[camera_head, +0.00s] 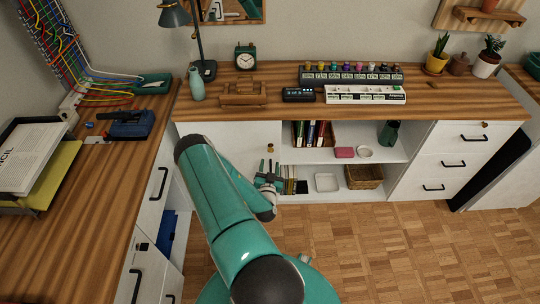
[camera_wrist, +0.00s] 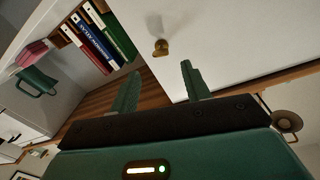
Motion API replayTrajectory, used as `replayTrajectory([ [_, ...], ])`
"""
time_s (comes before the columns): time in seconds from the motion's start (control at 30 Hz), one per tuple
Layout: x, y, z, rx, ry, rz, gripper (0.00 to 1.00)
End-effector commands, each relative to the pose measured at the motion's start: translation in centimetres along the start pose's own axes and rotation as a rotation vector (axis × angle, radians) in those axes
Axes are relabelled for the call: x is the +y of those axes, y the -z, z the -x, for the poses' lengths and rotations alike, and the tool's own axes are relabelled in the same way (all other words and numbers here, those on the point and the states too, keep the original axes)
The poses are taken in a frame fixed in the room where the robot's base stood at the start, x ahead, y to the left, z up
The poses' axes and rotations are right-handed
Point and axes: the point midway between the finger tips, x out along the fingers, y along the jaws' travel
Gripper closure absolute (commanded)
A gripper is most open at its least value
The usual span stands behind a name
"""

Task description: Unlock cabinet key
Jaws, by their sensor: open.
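A small brass lock or key piece (camera_head: 270,148) sticks out from the white cabinet door (camera_head: 232,133) below the back desktop. In the wrist view the brass piece (camera_wrist: 161,47) shows on the white door (camera_wrist: 225,35), with a faint shadow or reflection beside it. I cannot tell a separate key from the lock. My gripper (camera_head: 268,180) is in front of and below the brass piece. In the wrist view my gripper (camera_wrist: 160,70) is open and empty, its two fingers apart on either side of the line to the brass piece, not touching it.
Open shelves right of the door hold binders (camera_head: 310,134), a pink box (camera_head: 345,152) and a basket (camera_head: 364,176). A white drawer unit (camera_head: 455,160) stands further right, and a side desk (camera_head: 105,190) with drawers is on the left. The parquet floor (camera_head: 400,250) is clear.

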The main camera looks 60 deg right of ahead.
Motion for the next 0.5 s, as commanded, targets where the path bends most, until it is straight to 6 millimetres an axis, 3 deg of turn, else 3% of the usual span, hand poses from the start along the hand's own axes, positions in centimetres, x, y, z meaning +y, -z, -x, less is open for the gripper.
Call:
replayTrajectory([
  [0.23,-0.1,0.0,-4.6,0.001,0.002,0.0,0.53],
  [0.5,-0.1,0.0,-6.4,-0.001,0.002,0.0,0.53],
])
